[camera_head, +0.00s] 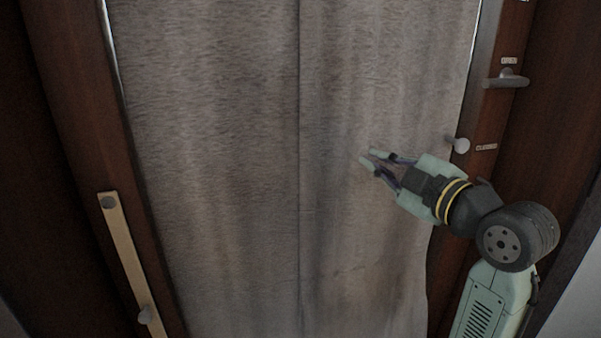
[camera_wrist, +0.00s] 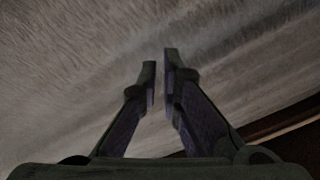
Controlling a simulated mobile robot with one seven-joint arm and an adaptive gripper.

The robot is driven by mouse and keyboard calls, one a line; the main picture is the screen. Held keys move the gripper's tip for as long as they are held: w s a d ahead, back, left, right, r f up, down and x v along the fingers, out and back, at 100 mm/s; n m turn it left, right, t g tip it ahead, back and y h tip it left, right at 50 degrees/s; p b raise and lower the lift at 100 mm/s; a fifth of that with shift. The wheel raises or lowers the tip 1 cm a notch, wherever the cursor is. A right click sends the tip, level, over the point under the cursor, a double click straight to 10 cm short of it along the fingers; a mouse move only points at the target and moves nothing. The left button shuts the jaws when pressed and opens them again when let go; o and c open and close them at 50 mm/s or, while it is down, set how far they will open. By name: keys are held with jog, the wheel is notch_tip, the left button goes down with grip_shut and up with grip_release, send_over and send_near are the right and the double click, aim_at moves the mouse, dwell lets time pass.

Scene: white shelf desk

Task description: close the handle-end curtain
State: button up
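Grey-brown curtain cloth fills the framed opening in the head view, with a vertical line down its middle. The right-hand curtain (camera_head: 390,70) lies on the side of the metal handle and reaches close to the right post; its lower right edge is wavy. The left-hand curtain (camera_head: 210,150) hangs on the other side of the line. My gripper (camera_head: 370,158) is in front of the right-hand curtain, fingers pointing left. In the wrist view its fingertips (camera_wrist: 160,72) are a narrow gap apart with no cloth visible between them. Contact with the cloth cannot be told.
A metal handle (camera_head: 507,79) near an "OPEN" label and a pale round knob (camera_head: 460,145) by a "CLOSED" label are on the right post, close to my arm. A light wooden bar (camera_head: 122,245) with knobs is on the left post.

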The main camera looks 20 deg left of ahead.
aim_at(312, 153)
jog(key=s+a+n, duration=0.2)
jog(key=s+a, duration=0.1)
jog(key=s+a+f+n+g+y, duration=0.1)
jog(key=s+a+n, duration=0.2)
jog(key=s+a+n+b, duration=0.1)
jog(key=s+a+n, duration=0.1)
jog(key=s+a, duration=0.1)
jog(key=shift+a+f+n+g+y, duration=0.3)
jog(key=shift+a+g+y, duration=0.1)
jog(key=shift+a, duration=0.15)
grip_shut()
jog(key=p+x, duration=0.2)
jog(key=x, duration=0.8)
jog(key=shift+s+a+r, duration=0.1)
jog(key=shift+s+a, duration=0.05)
jog(key=shift+w+d, duration=0.85)
jog(key=shift+d, duration=0.3)
jog(key=shift+w+d+p, duration=0.35)
jog(key=shift+w+d, duration=0.05)
jog(key=shift+d, duration=0.15)
jog(key=w+d, duration=0.1)
jog(key=w+d+b, duration=0.1)
jog(key=d, duration=0.1)
jog(key=shift+w+d, duration=0.2)
jog(key=shift+w, duration=0.05)
jog(key=shift+w+d, duration=0.15)
jog(key=shift+d, duration=0.1)
